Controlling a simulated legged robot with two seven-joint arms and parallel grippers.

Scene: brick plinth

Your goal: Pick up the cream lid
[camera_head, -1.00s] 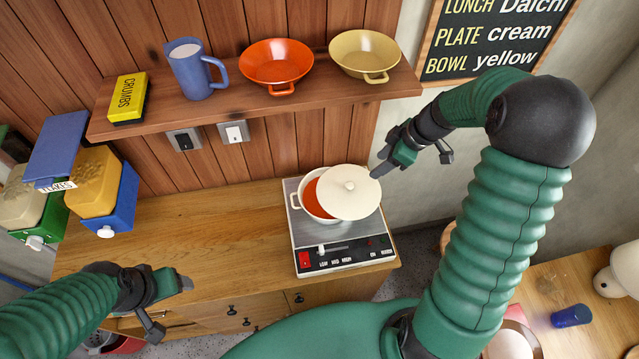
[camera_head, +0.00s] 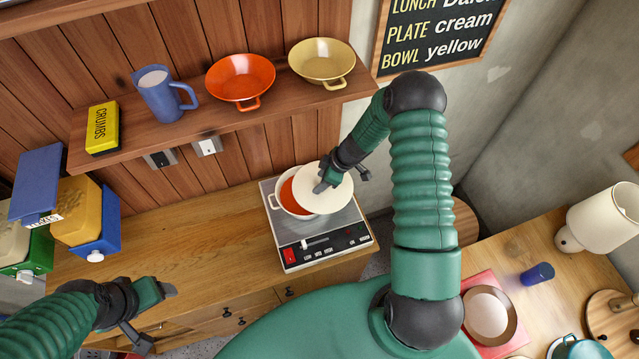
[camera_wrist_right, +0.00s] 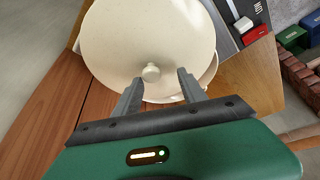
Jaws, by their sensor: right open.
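The cream lid (camera_head: 326,190) lies askew on the cream pot (camera_head: 276,203), leaving orange-red contents (camera_head: 291,199) showing on the left. The pot stands on the hot plate (camera_head: 318,235). In the right wrist view the lid (camera_wrist_right: 140,35) fills the upper middle, with its round knob (camera_wrist_right: 151,71) near the fingertips. My right gripper (camera_head: 322,186) is over the lid. In the wrist view its two fingers (camera_wrist_right: 158,78) are apart with the knob between or just beyond their tips, and nothing is gripped. My left gripper (camera_head: 172,291) is at lower left, away from the pot; its jaw opening is unclear.
A shelf (camera_head: 225,119) above holds an orange bowl (camera_head: 241,80), a yellow bowl (camera_head: 321,62), a blue mug (camera_head: 161,94) and a yellow CRUMBS box (camera_head: 102,128). Dispensers (camera_head: 92,222) stand at left. The wooden counter (camera_head: 190,225) is clear between them and the hot plate.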

